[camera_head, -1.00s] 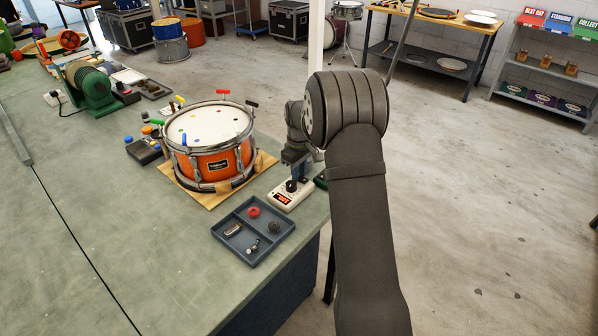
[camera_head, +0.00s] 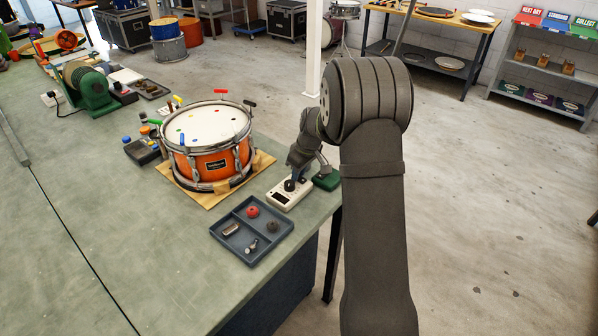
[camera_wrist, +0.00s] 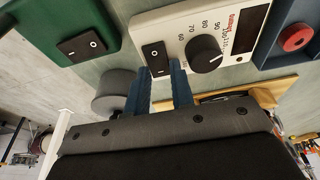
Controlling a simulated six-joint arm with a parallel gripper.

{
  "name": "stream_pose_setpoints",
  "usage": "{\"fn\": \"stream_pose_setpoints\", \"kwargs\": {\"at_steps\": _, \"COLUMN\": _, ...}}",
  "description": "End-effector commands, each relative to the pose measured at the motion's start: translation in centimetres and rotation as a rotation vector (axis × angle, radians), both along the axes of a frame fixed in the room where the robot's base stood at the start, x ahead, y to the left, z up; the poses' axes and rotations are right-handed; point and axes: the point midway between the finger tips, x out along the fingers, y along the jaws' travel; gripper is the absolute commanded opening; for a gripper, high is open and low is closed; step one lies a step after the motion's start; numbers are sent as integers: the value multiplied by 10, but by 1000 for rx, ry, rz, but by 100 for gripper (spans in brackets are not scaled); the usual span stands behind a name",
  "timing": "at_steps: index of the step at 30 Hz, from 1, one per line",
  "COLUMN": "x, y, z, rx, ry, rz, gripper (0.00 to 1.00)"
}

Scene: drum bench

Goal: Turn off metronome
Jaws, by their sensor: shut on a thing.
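The metronome (camera_head: 286,196) is a small white box on the bench's front right corner, beside the drum. In the wrist view the metronome (camera_wrist: 193,22) shows a black dial with printed numbers, a dark display (camera_wrist: 242,28) and a black rocker switch (camera_wrist: 156,57). No lit digits show on the display. The black dial (camera_wrist: 204,53) sits just right of the fingers. In the head view my gripper (camera_head: 294,178) partly hides the metronome.
A green box (camera_wrist: 52,27) with its own rocker switch stands close beside the metronome. A blue-grey tray (camera_head: 240,243) with small parts is on its other side. An orange drum (camera_head: 208,160) stands on a wooden board behind. The bench edge is close.

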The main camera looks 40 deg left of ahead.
Motion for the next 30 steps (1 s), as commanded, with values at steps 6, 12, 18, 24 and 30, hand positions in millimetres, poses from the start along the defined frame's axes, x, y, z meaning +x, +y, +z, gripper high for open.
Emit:
{"fn": "stream_pose_setpoints", "kwargs": {"at_steps": 6, "x": 0, "y": 1, "z": 0, "rx": 0, "ry": 0, "rz": 0, "gripper": 31}}
{"fn": "stream_pose_setpoints", "kwargs": {"at_steps": 12, "x": 0, "y": 0, "z": 2, "rx": 0, "ry": 0, "rz": 0, "gripper": 31}}
{"fn": "stream_pose_setpoints", "kwargs": {"at_steps": 18, "x": 0, "y": -6, "z": 26, "rx": 2, "ry": -3, "rz": -1, "gripper": 31}}
{"fn": "stream_pose_setpoints", "kwargs": {"at_steps": 24, "x": 1, "y": -19, "z": 73, "rx": 3, "ry": -5, "rz": -1, "gripper": 31}}
{"fn": "stream_pose_setpoints", "kwargs": {"at_steps": 30, "x": 0, "y": -31, "z": 120, "rx": 3, "ry": -3, "rz": 0, "gripper": 31}}
